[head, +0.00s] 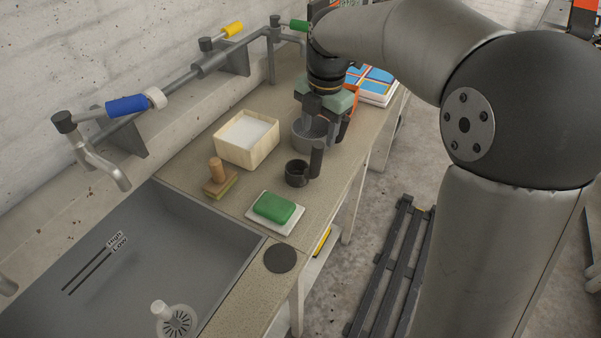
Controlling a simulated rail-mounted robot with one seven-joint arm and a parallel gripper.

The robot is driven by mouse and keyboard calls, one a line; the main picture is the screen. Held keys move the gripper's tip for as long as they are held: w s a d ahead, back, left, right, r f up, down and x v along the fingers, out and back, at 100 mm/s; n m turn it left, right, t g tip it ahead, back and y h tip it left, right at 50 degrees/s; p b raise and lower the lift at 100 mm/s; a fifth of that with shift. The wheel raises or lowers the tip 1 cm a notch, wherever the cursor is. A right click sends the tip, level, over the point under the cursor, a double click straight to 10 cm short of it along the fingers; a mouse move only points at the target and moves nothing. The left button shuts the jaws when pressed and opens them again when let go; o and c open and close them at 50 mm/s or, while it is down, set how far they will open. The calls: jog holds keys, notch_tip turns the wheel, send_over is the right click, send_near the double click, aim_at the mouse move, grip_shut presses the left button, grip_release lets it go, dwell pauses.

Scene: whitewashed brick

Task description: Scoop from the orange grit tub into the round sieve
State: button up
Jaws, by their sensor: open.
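My gripper (326,119) points down over the far part of the worktop, with its fingers apart and partly hidden by its own body. Below it stands a round grey metal vessel (302,140), probably the sieve; its mesh cannot be made out. An orange thing (354,101), probably the grit tub, shows behind my gripper and is mostly hidden. I cannot see into the orange thing.
A pale box with white contents (231,150) stands left of the vessel. A wooden-handled brush (218,174) and a green block on a white dish (289,223) lie nearer. The sink (140,245) fills the front left, with pipes and taps along the wall.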

aim_at(317, 143)
notch_tip(317, 143, down, 4)
jog(key=shift+w+a, duration=0.1)
jog(key=shift+w+f+p, duration=0.25)
jog(key=shift+f+p, duration=0.2)
jog(key=shift+f, duration=0.85)
jog(key=shift+w+f+p, duration=0.25)
jog(key=shift+f+p, duration=0.15)
jog(key=shift+f, duration=0.9)
grip_shut()
jog(key=shift+r, duration=0.1)
